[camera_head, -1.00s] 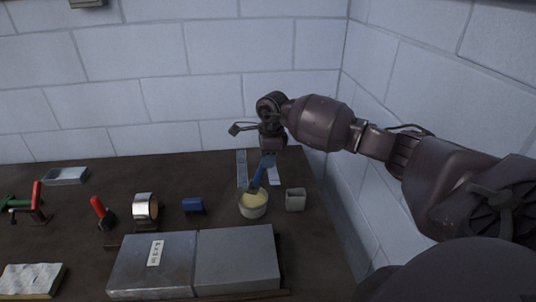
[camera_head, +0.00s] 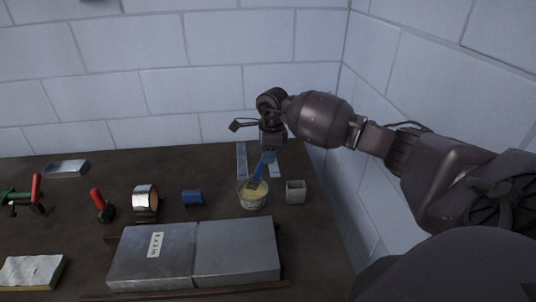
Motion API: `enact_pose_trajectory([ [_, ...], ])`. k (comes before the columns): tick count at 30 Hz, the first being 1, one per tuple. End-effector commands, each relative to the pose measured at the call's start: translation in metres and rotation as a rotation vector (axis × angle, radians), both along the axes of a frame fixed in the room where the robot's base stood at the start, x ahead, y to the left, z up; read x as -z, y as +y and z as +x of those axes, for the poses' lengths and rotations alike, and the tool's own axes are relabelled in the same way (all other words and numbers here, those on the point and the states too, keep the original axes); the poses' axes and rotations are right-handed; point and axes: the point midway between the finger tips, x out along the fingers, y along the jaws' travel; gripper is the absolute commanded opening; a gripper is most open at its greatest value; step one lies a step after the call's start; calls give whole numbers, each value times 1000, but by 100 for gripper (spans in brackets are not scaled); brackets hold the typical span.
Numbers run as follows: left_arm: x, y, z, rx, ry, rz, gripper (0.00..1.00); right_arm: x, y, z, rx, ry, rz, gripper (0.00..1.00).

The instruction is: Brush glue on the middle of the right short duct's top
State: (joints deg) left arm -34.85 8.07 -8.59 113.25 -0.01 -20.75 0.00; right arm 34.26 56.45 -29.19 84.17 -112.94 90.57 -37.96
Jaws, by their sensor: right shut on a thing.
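My right gripper (camera_head: 270,146) is shut on a blue-handled brush (camera_head: 261,165). The brush points down, and its lower end is inside the glue pot (camera_head: 254,199), a light round pot with yellowish glue. The bristles are hidden in the pot. Two grey metal ducts lie end to end at the front: the right short duct (camera_head: 237,250) and the left one (camera_head: 152,257), which bears a white label with dark marks. Their tops look flat and bare of glue near the joint. My left gripper is not in view.
A small grey square cup (camera_head: 295,192) stands right of the pot. Left of it are a blue block (camera_head: 193,198), a silver tape roll (camera_head: 145,198) and a red-handled tool (camera_head: 100,205). A white cloth-like pad (camera_head: 32,271) lies front left. A wall closes the right side.

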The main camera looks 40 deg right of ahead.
Motion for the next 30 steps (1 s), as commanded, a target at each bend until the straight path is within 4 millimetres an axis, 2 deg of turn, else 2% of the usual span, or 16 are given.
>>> enact_pose_trajectory([
  [30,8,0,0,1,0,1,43,10,0,0,0,-1,-1,0],
])
